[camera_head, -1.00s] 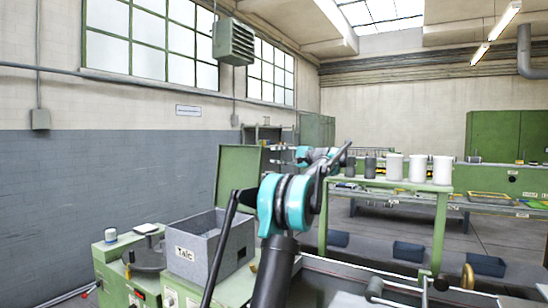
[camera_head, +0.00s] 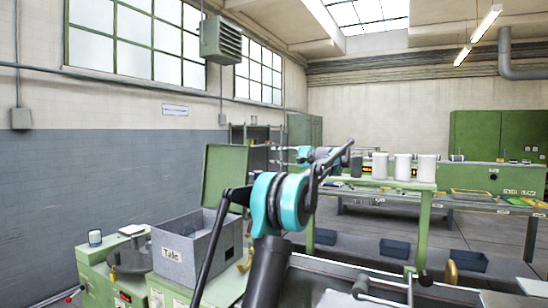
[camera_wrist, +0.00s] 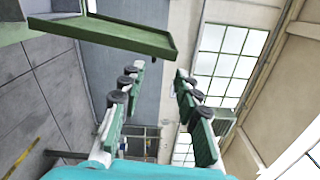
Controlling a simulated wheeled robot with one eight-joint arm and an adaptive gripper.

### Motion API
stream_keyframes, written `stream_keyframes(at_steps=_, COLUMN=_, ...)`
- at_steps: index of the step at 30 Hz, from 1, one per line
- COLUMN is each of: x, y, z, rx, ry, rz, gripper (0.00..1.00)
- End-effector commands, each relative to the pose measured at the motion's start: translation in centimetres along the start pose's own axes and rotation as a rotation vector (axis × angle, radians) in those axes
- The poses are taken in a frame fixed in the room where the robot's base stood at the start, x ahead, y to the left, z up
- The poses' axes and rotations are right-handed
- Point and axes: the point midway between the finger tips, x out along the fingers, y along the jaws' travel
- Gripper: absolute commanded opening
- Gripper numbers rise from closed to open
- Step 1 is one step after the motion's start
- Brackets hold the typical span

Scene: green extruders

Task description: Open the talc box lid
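The talc box is a grey, open-topped bin with a "Talc" label (camera_head: 195,247), on a green machine at the lower left of the head view. I can see into its top. A green panel (camera_head: 226,178) stands upright just behind it; I cannot tell whether it is the box's lid. A green panel with a raised rim (camera_wrist: 120,38) is at the upper left of the wrist view, apart from my fingers. My gripper (camera_wrist: 160,69) is open, with nothing between its fingers. In the head view its fingers cannot be made out behind my turquoise arm.
A small jar (camera_head: 95,238) and a round grey part (camera_head: 131,256) sit left of the box.

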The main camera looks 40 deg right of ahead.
Motion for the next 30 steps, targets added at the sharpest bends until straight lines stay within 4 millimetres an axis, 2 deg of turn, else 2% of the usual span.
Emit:
stream_keyframes(at_steps=24, x=-5.2, y=0.0, z=0.0, rx=0.000, ry=0.001, rz=0.000, gripper=0.33)
stream_keyframes(at_steps=30, x=-5.8, y=0.0, z=0.0, rx=0.000, ry=0.000, rz=0.000, gripper=0.33)
